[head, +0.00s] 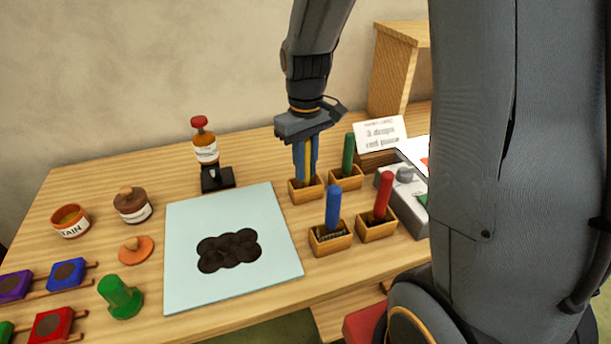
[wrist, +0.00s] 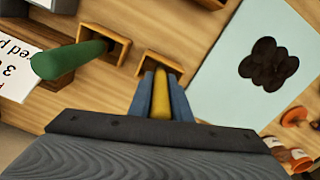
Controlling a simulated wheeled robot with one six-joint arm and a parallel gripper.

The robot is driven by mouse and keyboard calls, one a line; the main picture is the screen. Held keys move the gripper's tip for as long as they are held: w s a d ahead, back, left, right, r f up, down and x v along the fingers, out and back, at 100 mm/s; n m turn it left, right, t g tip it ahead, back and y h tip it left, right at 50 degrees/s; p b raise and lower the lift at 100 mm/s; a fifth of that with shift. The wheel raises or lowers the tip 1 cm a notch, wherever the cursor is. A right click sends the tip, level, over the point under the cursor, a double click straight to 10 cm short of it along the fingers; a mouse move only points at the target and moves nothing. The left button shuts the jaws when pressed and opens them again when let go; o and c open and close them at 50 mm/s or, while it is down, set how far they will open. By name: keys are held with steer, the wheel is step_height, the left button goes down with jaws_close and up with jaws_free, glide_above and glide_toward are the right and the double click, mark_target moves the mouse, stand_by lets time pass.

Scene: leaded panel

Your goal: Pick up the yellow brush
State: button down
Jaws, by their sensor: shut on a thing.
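The yellow brush (head: 307,164) stands upright in a small wooden holder (head: 305,193) at the back left of a group of holders. My gripper (head: 306,170) reaches down from above and is shut on the yellow brush's handle, one blue finger on each side. In the wrist view the yellow brush (wrist: 160,98) shows between the two fingers, with its holder (wrist: 167,66) just beyond. The brush's lower end is hidden in the holder.
Close by stand a green brush (head: 348,155), a blue brush (head: 333,207) and a red brush (head: 383,195) in their own holders. A pale blue sheet (head: 190,270) with a dark blot lies left. A sign card (head: 381,134) stands behind right.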

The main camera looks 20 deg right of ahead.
step_height(320, 180, up, 10)
steer(key=shift+f+b, duration=0.25)
steer(key=shift+b, duration=0.5)
steer(key=shift+r, duration=0.3)
